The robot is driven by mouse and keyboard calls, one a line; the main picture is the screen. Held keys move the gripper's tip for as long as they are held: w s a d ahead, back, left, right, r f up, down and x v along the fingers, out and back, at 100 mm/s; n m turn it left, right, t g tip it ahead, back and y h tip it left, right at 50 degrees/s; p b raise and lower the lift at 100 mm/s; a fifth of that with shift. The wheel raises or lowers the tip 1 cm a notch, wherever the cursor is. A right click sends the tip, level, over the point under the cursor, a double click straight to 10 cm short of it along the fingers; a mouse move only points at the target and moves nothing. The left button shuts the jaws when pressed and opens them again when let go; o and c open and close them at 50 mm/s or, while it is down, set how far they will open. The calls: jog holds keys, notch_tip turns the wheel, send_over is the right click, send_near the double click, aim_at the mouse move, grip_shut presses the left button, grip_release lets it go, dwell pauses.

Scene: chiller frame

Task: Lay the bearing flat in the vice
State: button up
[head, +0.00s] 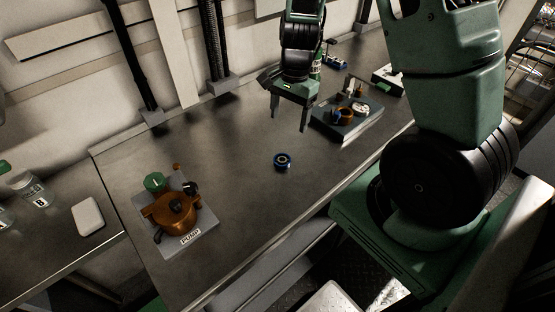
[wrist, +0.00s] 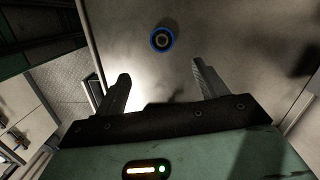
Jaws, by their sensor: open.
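The bearing (head: 282,161), a small ring with a blue outer band and a dark centre, lies on the bare middle of the metal bench. It also shows in the wrist view (wrist: 162,39), beyond my fingertips. My gripper (head: 290,119) is open and empty, above the bench and apart from the bearing, a little behind it in the head view. In the wrist view its two fingers (wrist: 160,70) stand wide apart. I cannot clearly make out a vice; it may be among the small parts on the dark block at the right.
A dark block (head: 348,132) with orange and pale parts stands right of my gripper. A copper-coloured pump on a grey plate (head: 205,237) labelled PUMP, with a green knob (head: 154,182), sits at the front left. A bottle (head: 33,190) and white block (head: 88,216) stand far left. The bench around the bearing is clear.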

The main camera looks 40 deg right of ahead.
send_over(282, 159)
jog(key=f, duration=0.5)
jog(key=d+f, duration=0.1)
jog(key=f, duration=0.2)
jog(key=shift+s+f, duration=0.2)
jog(key=shift+s, duration=0.05)
jog(key=shift+w+a+f+p, duration=0.15)
jog(key=shift+f+p, duration=0.45)
jog(key=shift+f, duration=0.75)
jog(key=shift+a+f+p, duration=0.2)
jog(key=shift+f+p, duration=0.4)
jog(key=shift+f, duration=0.75)
jog(key=c, duration=1.2)
jog(key=shift+r, duration=0.1)
